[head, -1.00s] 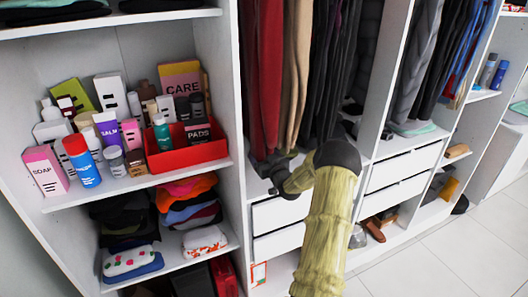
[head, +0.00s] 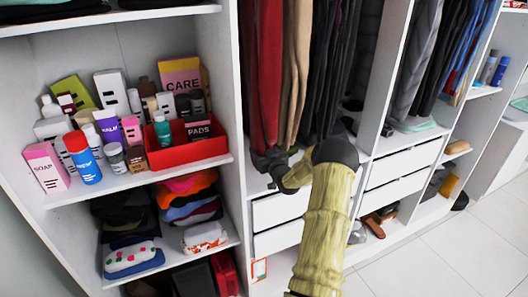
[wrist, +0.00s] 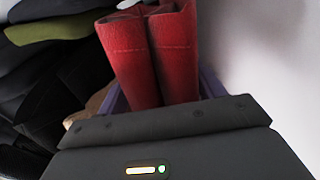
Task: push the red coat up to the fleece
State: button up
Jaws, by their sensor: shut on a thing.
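The red coat (head: 269,85) hangs at the left end of the middle wardrobe bay in the head view. Its red folds (wrist: 150,60) fill the centre of the wrist view. A tan garment (head: 298,75), possibly the fleece, hangs just to its right; I cannot tell for sure which garment is the fleece. My gripper (head: 270,163) is at the coat's lower hem and is shut on it.
Several dark garments (head: 345,60) hang further right in the bay. A white upright panel (head: 229,100) stands close on the left. White drawers (head: 282,208) sit below my gripper. Shelves on the left hold a red box (head: 185,153) and toiletries.

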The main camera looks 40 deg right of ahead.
jog(key=shift+w+a, duration=0.15)
jog(key=shift+a, duration=0.35)
jog(key=o, duration=1.8)
jog(key=shift+a+r, duration=0.1)
jog(key=shift+s+a+b, duration=0.1)
jog(key=shift+s+b, duration=0.4)
jog(key=shift+s, duration=0.05)
jog(key=b+v, duration=0.6)
jog(key=v, duration=1)
jog(key=shift+s+a, duration=0.15)
